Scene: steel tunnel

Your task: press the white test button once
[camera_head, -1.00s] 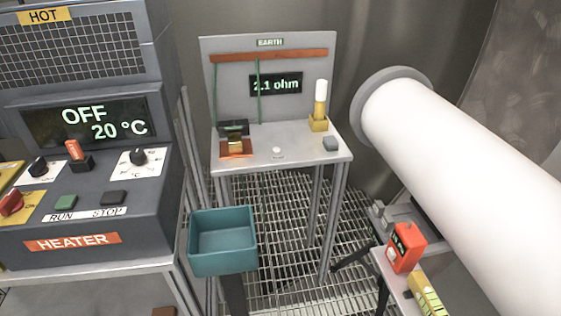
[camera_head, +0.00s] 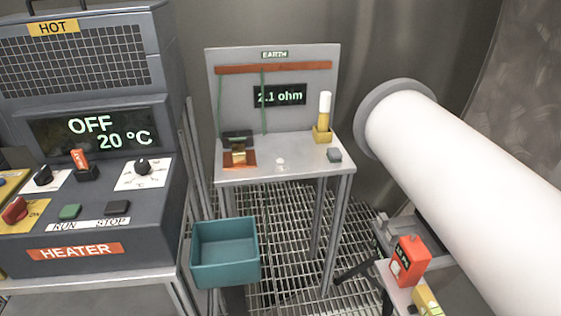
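A small white button (camera_head: 280,161) sits on the top of a grey metal table (camera_head: 300,170), near the middle. Its fine detail is too small to tell. A panel marked EARTH (camera_head: 237,108) stands upright at the back of this table. Its dark display (camera_head: 279,95) reads 2.1 ohm. Neither of my grippers shows in the head view.
A yellow holder with a white-topped handle (camera_head: 323,125) and a grey block (camera_head: 334,155) are right of the button; a copper plate with a clamp (camera_head: 240,157) is left. A teal bin (camera_head: 225,252), heater (camera_head: 85,225), white pipe (camera_head: 460,175) and orange device (camera_head: 409,262) surround the table.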

